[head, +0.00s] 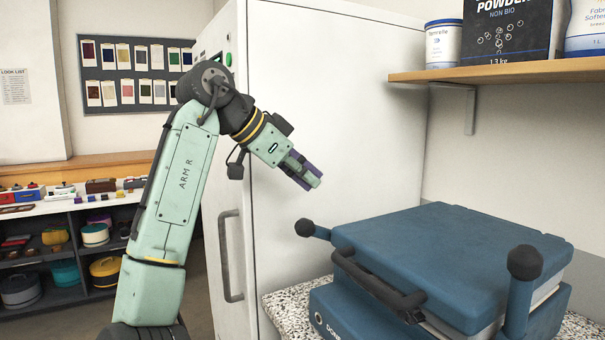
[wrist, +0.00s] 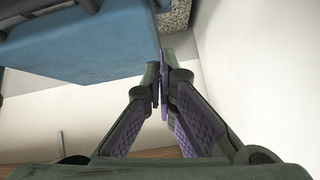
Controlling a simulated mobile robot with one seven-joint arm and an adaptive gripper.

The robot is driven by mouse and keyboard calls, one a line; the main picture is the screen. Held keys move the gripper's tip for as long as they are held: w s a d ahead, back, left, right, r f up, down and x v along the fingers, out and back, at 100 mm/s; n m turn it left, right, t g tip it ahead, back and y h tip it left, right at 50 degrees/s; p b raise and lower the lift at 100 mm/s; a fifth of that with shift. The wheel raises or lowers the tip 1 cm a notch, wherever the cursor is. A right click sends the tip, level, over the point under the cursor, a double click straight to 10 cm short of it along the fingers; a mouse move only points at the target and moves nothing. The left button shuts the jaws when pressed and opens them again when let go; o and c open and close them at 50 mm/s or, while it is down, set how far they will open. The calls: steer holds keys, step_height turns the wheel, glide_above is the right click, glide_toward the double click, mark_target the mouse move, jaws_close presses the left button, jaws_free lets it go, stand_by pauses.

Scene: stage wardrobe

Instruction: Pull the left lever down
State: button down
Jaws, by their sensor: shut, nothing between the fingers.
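The left lever (head: 304,228) shows in the head view as a dark round knob on a short blue arm, beside the left edge of a blue press (head: 450,245). Its lower part is hidden behind the press lid. My gripper (head: 311,180) is shut and empty, above the left lever and apart from it, pointing down and right. In the wrist view my gripper's fingertips (wrist: 162,62) meet, with the press (wrist: 95,50) beyond them at upper left. I cannot make out the left lever for certain in the wrist view.
A right lever (head: 524,262) with a dark knob stands upright at the press's near right. A dark bar handle (head: 375,285) crosses the lid's front. A tall white cabinet (head: 335,110) stands behind my gripper. A wooden shelf (head: 500,70) with containers hangs above right.

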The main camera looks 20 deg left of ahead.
mark_target(327, 235)
steer(key=w+d+f+p, duration=0.1)
steer(key=w+f, duration=0.2)
steer(key=f, duration=0.4)
steer(key=shift+f, duration=0.2)
